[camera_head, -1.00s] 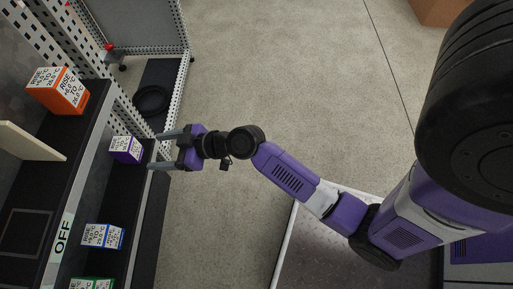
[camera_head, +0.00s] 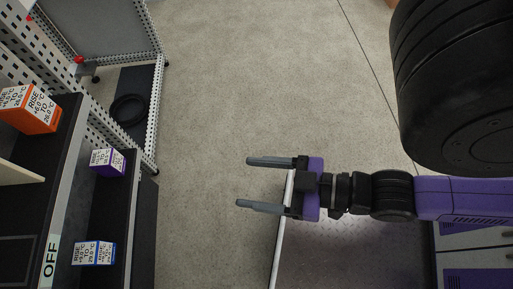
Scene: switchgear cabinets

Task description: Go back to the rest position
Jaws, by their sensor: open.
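My gripper (camera_head: 258,183) is open and empty, with its two grey fingers apart and pointing left. It hangs over the floor and the edge of a platform, well away from the shelves at the left. My purple and black arm reaches in from the right edge. A purple box (camera_head: 108,162) with a white label stands on the lower shelf at the left, clear of the gripper.
A blue box (camera_head: 94,253) stands on the lower shelf. A perforated metal frame (camera_head: 152,110) and a black ring (camera_head: 128,110) are at the upper left. The middle floor is clear.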

